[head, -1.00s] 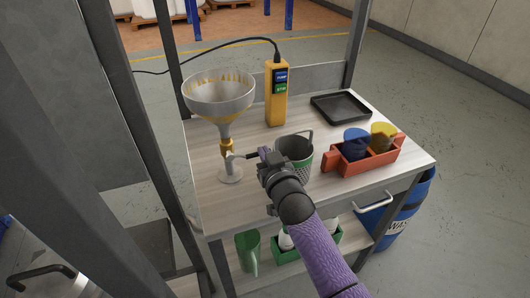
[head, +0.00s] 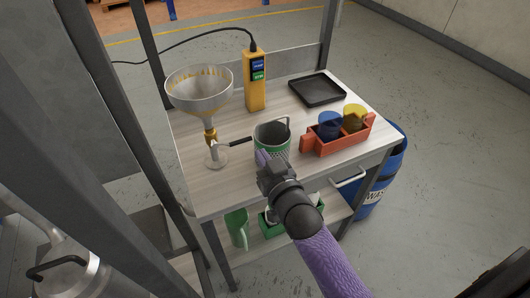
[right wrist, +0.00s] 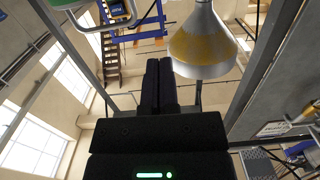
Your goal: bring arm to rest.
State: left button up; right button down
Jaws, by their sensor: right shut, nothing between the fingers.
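My right gripper (head: 263,157) is shut and empty, on the purple arm that comes in from the bottom. In the head view it overlaps the lower left of the grey mesh cup with a green band (head: 272,134); I cannot tell whether they touch. The metal funnel (head: 200,92) stands upright at the table's left, its valve's black handle (head: 236,141) to the left of the gripper and apart from it. In the right wrist view the closed fingers (right wrist: 158,82) point up, with the funnel (right wrist: 203,45) to their right. My left gripper is not in view.
On the table (head: 190,185) stand a yellow control box (head: 255,80), a black tray (head: 317,90) and an orange caddy (head: 340,141) with a blue and a yellow cup. Dark frame posts (head: 95,80) rise at left. A blue barrel (head: 376,190) stands at right.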

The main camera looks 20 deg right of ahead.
jog(key=s+f+g+b, duration=0.1)
jog(key=s+f+g, duration=0.3)
jog(key=f, duration=0.5)
jog(key=s+f+n+g+b, duration=0.1)
jog(key=s+f+g, duration=0.1)
jog(key=s+f, duration=0.6)
jog(key=s+f+g, duration=0.3)
jog(key=s+f, duration=0.1)
jog(key=f, duration=0.7)
jog(key=s+d+f+g, duration=0.1)
jog(key=s+f+g, duration=0.3)
jog(key=s, duration=0.8)
jog(key=s+d+f+n+g+b, duration=0.1)
jog(key=s+f+g, duration=0.3)
jog(key=s+f, duration=0.3)
jog(key=s, duration=0.4)
jog(key=shift+s+n+h, duration=0.3)
jog(key=shift+s+h, duration=0.1)
